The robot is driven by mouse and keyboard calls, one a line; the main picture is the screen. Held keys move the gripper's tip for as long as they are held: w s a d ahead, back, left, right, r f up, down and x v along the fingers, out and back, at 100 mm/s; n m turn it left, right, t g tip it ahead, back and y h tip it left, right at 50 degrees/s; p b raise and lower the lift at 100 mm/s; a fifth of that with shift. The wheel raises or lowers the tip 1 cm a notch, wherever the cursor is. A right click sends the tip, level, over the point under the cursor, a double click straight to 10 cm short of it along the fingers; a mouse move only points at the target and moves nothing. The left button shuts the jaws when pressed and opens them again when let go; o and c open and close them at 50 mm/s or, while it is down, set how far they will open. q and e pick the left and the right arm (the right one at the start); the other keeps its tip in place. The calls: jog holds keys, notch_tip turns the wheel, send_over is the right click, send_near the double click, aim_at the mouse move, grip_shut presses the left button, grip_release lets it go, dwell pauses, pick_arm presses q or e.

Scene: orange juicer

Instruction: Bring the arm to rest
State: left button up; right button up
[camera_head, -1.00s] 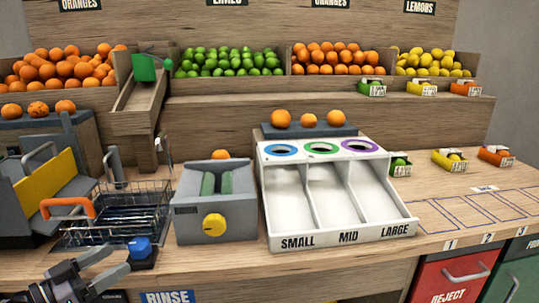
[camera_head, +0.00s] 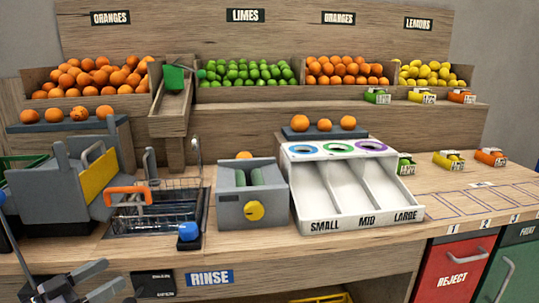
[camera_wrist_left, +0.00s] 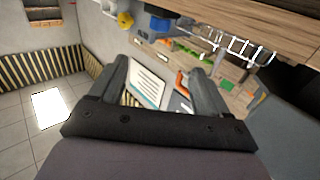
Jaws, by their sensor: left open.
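My left gripper (camera_head: 110,278) is at the bottom left of the head view, in front of the counter and below its top. Its two dark fingers are apart with nothing between them. The left wrist view shows the same open fingers (camera_wrist_left: 159,68), with a white lined sheet (camera_wrist_left: 148,85) and an orange item seen beyond the gap. My right gripper is in neither view.
Above the gripper are the wire basket (camera_head: 172,212) with its orange handle (camera_head: 128,195) and a blue knob (camera_head: 188,231). The grey juicer (camera_head: 250,192) and white sorting tray (camera_head: 350,217) stand to the right. The RINSE label (camera_head: 210,277) is on the counter front.

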pick_arm(q)
jog(key=s+d+f+n+g+y+p, duration=0.4)
jog(key=s+d+f+y, duration=0.3)
jog(key=s+d+f, duration=1.1)
jog(key=shift+s+f+g, duration=0.2)
jog(key=shift+s+g, duration=0.1)
jog(key=shift+s, duration=0.8)
